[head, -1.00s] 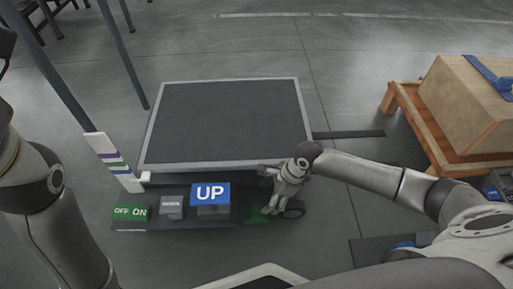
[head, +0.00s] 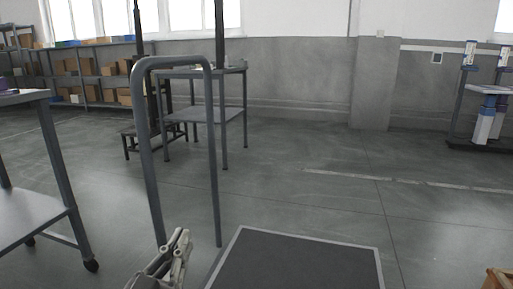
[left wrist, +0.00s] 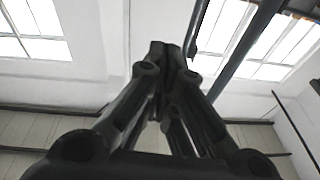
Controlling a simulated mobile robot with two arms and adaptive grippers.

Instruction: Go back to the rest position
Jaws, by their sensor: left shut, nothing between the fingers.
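My left gripper (head: 178,248) is at the bottom of the head view, left of the dark lift platform (head: 300,262). It points upward and its fingers are together with nothing between them. In the left wrist view, the closed fingers (left wrist: 165,50) stand against the ceiling and windows. My right gripper is out of view. The control panel with the buttons is not visible now.
A grey handrail (head: 175,63) rises behind my left gripper. A wheeled cart (head: 35,212) stands at the left and a metal table (head: 205,114) further back. Shelves with boxes line the back left. A blue and white column device (head: 487,118) is far right. The middle floor is open.

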